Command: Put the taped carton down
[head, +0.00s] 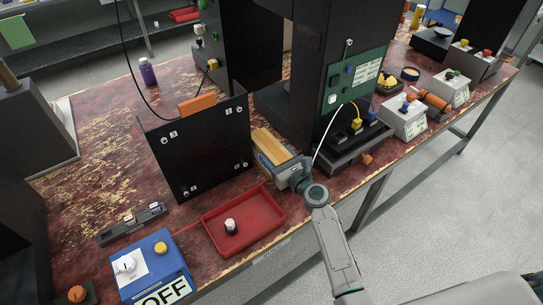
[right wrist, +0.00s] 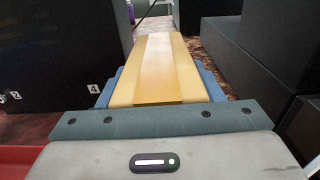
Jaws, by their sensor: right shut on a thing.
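The taped carton (head: 270,146) is a tan box with a paler tape strip along its top. It lies between the black panel and the dark machine, over the worn red bench. In the right wrist view the carton (right wrist: 157,68) points straight away from me. My right gripper (head: 279,163) is shut on the carton, with a blue-grey finger on each side of it. The carton's underside is hidden, so I cannot tell whether it touches the bench. My left gripper is not in view.
A black panel (head: 205,150) stands close left of the carton. A dark machine (head: 311,80) with a green board stands close right. A red tray (head: 270,221) holding a small knob-like part lies in front, beside a blue switch box (head: 150,267). The bench (head: 110,100) has bare room behind the panel.

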